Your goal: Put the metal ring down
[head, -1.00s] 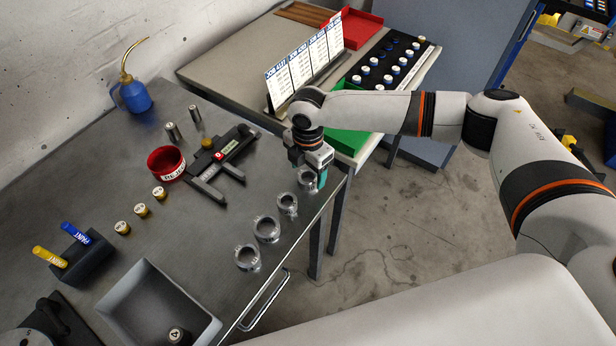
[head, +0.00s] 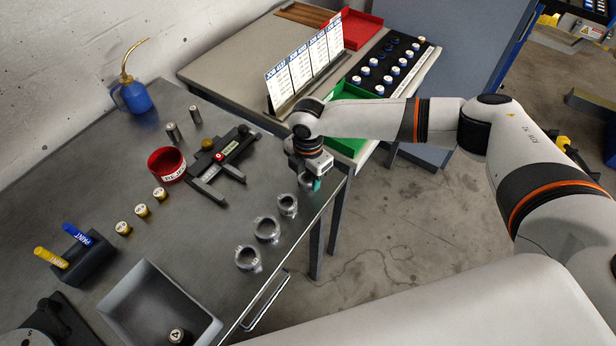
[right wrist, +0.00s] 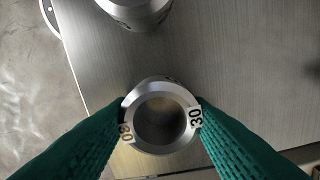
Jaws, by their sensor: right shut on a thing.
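A metal ring (right wrist: 193,118) marked 30 sits between the green fingertips of my right gripper (right wrist: 161,122), which is shut on it. In the head view the right gripper (head: 311,182) is low over the workbench's right corner, partly hiding this ring (head: 304,181). The ring looks level and at or very near the bench top; I cannot tell if it touches. Three similar rings stand in a row towards the front: one (head: 288,205), another (head: 266,229) and a third (head: 247,258). The nearest also shows in the right wrist view (right wrist: 138,12). My left gripper is not in view.
The bench (head: 200,240) ends close to the right of the rings. Left of them are a black fixture (head: 222,168), a red cup (head: 167,163), small brass weights and a grey tray (head: 150,300). A second table holds a green bin (head: 345,146) and a card stand (head: 305,70).

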